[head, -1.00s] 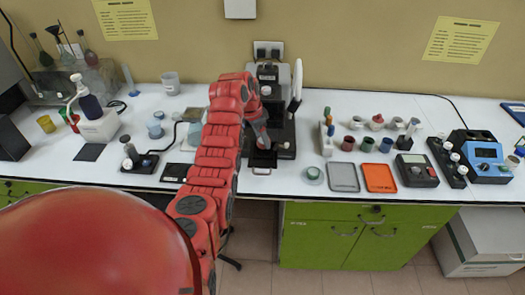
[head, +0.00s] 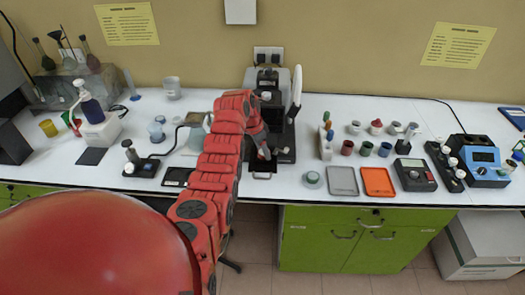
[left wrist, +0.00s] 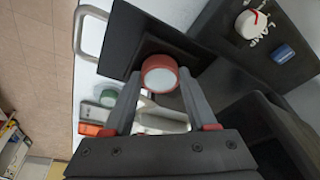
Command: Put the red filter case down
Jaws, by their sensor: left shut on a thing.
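The red filter case (left wrist: 160,75), a short round red ring with a pale centre, sits between the fingertips of my left gripper (left wrist: 160,88) in the left wrist view. The gripper is shut on it. The case is at the dark drawer plate (left wrist: 125,38) with its square recess; I cannot tell whether it touches the plate. In the head view my left gripper (head: 264,153) is at the front of the black instrument (head: 284,150), and the case cannot be made out clearly there. My right gripper is not in view.
The instrument's front has a white knob (left wrist: 250,24) and a blue button (left wrist: 283,53), close beside the gripper. A metal handle (left wrist: 91,33) edges the drawer. Grey (head: 343,181) and orange (head: 378,182) trays lie right of the instrument, with several small cups behind them.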

